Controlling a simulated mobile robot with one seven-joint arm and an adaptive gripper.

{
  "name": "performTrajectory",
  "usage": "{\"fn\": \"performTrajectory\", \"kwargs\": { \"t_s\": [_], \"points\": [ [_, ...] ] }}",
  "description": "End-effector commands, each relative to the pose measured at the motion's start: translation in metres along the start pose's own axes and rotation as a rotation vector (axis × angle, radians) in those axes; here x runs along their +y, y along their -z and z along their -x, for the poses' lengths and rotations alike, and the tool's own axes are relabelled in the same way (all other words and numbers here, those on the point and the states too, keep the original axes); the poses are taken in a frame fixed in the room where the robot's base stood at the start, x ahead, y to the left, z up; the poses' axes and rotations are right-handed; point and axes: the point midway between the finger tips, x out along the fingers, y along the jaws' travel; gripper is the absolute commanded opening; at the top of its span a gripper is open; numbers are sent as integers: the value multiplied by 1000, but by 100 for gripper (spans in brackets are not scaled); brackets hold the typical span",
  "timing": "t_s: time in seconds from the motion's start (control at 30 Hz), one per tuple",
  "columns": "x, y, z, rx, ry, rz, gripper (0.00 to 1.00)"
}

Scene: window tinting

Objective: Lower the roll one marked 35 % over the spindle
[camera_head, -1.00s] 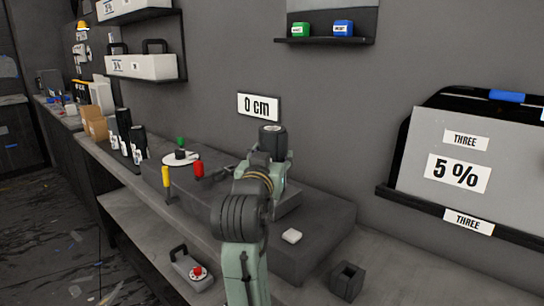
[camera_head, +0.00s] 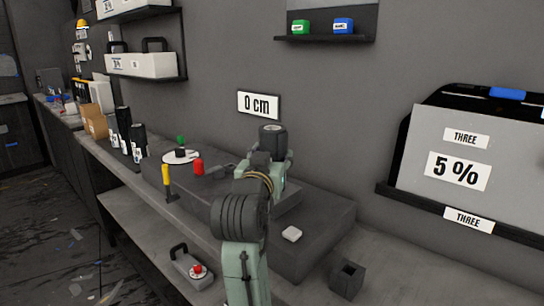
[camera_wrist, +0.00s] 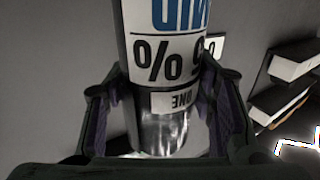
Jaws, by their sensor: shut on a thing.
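My gripper (camera_wrist: 162,108) is shut on roll one (camera_wrist: 168,50), with a finger on each side of it. In the wrist view the roll's label shows upside down, with "ONE", a percent sign and a partly hidden number. A shiny, metallic-looking end of the roll lies below the label. In the head view the dark, round top of the roll (camera_head: 272,129) shows upright above my arm, in front of the wall. My arm hides the roll's lower part and what is under it. I cannot make out the spindle for certain.
Several dark rolls (camera_head: 122,132) stand farther left. A "0 cm" sign (camera_head: 258,104) hangs behind.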

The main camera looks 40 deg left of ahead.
Motion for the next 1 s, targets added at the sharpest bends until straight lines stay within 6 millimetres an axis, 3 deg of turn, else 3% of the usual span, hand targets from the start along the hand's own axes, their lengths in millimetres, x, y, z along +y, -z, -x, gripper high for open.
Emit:
{"fn": "performTrajectory", "kwargs": {
  "t_s": [0.07, 0.1, 0.4, 0.77, 1.0],
  "points": [
    [0, 1, 0, 1, 0, 0, 12],
    [0, 1, 0, 1, 0, 0, 52],
    [0, 0, 0, 1, 0, 0, 72],
    [0, -1, 1, -2, 0, 0, 74],
    [-1, 1, 34, 3, 3, -1, 74]
  ]
}}
